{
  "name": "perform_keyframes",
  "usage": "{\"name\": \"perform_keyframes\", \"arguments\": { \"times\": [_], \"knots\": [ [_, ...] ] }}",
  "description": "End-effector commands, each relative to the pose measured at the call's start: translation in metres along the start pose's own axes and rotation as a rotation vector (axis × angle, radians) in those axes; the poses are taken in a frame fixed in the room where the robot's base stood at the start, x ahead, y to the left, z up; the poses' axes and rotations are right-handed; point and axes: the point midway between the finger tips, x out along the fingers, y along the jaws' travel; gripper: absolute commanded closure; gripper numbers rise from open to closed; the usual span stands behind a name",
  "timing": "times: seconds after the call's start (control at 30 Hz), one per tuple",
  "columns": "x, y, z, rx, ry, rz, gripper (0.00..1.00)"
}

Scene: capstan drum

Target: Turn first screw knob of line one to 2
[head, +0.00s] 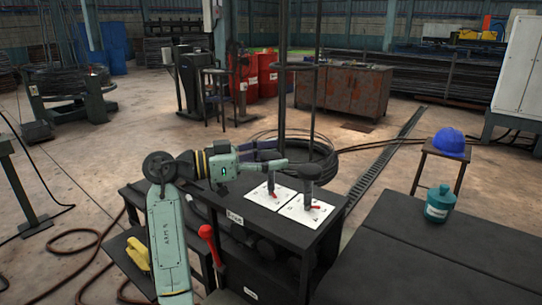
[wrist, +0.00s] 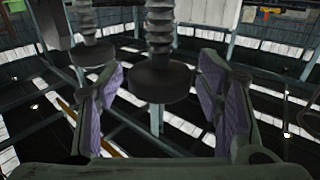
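The black bench (head: 240,200) carries two white plates with markings, one on the left (head: 258,195) and one on the right (head: 300,212). Each has an upright dark screw knob and a small red pointer. The right knob (head: 311,173) has a round black top. The left knob (head: 271,184) has its top partly hidden by my gripper (head: 274,155). In the wrist view, my purple-padded fingers (wrist: 165,98) are open on either side of a round knob top (wrist: 160,80) with a ridged stem. A second knob (wrist: 92,53) stands beyond my left finger. I cannot read the pointer settings.
A blue helmet (head: 450,141) sits on a stool. Coiled cable (head: 315,153) lies behind.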

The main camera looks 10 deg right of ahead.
Motion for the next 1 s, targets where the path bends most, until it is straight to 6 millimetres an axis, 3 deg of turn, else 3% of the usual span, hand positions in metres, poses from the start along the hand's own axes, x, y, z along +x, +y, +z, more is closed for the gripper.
{"name": "perform_keyframes", "arguments": {
  "times": [0.67,1.0],
  "knots": [
    [-0.0005,-0.0001,-0.0004,0.0,0.0,-0.001,0.86],
    [-0.0006,0.0004,0.0016,0.002,0.001,-0.051,0.86]
  ]
}}
